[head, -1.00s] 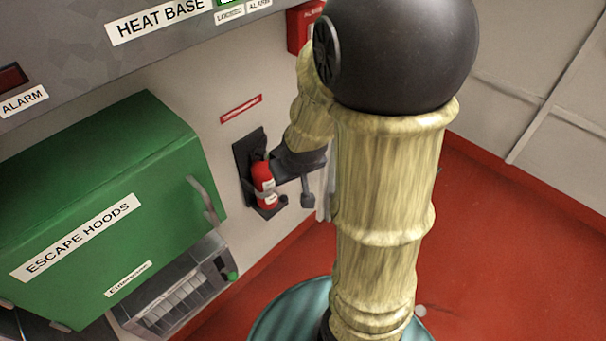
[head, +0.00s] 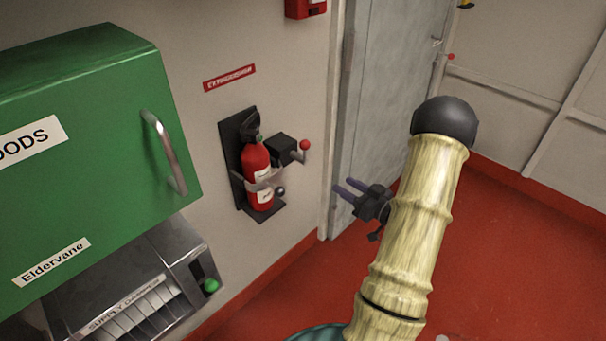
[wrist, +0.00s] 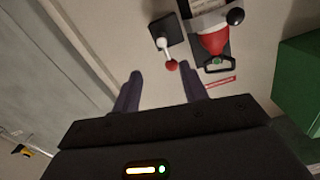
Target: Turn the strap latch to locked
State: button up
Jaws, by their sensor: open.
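A red fire extinguisher (head: 257,170) stands upright in a black wall bracket (head: 232,165), with a pale strap (head: 262,184) around it. A black-ball knob (head: 280,190) sits at the strap. A black box (head: 281,148) beside the extinguisher carries a short lever with a red ball (head: 305,145). I cannot tell which of the two is the strap latch. My gripper (head: 345,187) is open and empty, right of the extinguisher and apart from it. In the wrist view, the red ball (wrist: 172,65) shows between and beyond my fingertips (wrist: 160,73); the black knob (wrist: 235,17) is farther right.
A green cabinet (head: 95,150) with a metal handle juts out at left, above a metal unit (head: 140,285) with a green knob. A grey door (head: 385,90) and its frame are behind my gripper. The red floor (head: 510,260) at right looks clear.

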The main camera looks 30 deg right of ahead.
aim_at(307, 162)
jog(key=shift+s, duration=0.3)
jog(key=x, duration=0.5)
jog(key=b+x, duration=0.1)
jog(key=x, duration=1.1)
jog(key=shift+w+a+r, duration=0.15)
jog(key=shift+w+r, duration=0.1)
grip_shut()
